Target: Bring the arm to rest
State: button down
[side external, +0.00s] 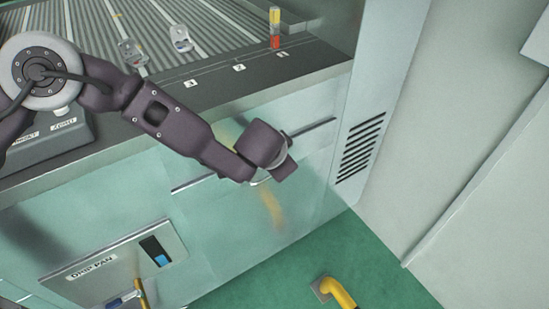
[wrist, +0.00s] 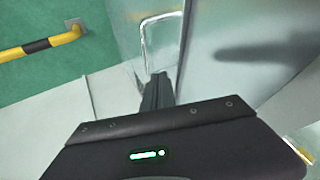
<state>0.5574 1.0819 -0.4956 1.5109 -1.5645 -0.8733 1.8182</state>
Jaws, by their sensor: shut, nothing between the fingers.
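My gripper (wrist: 157,92) shows in the wrist view with its dark fingers together and nothing between them. A bent metal handle (wrist: 145,38) lies beyond the fingertips in that view; I cannot tell whether they touch it. In the side view my arm reaches across the front of the bench, its end hanging before the pale green cabinet front (side external: 235,145), below the bench top's edge. The fingers cannot be made out there.
Two small grey castings (side external: 132,52) (side external: 181,39) sit on the ribbed surface (side external: 215,25). A red and yellow object (side external: 275,28) stands by label 1. A drip pan panel (side external: 100,275) is low left. A yellow rail (side external: 340,293) rises from the green floor (side external: 385,265).

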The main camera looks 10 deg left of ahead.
jog(key=shift+s+d+r, duration=0.1)
jog(key=shift+s+r, duration=0.25)
jog(key=shift+s, duration=0.05)
jog(key=w+r+t+h, duration=0.3)
jog(key=r+h, duration=0.1)
jog(key=r, duration=1.5)
jog(key=s+a+r+h, duration=0.3)
jog(key=s+a+r, duration=0.45)
jog(key=r, duration=0.35)
jog(key=s+a+f+n+g+y, duration=0.2)
jog(key=s+a+f+n+y, duration=0.1)
jog(key=s+a, duration=0.8)
jog(key=s+a+f+n+g+y, duration=0.2)
jog(key=s+a+f+n+y, duration=0.1)
jog(key=s+a, duration=0.9)
jog(key=s+f+n, duration=0.1)
jog(key=s, duration=0.4)
jog(key=shift+s+f+n+g, duration=0.15)
jog(key=shift+s+n+g, duration=0.2)
jog(key=shift+n+g, duration=0.05)
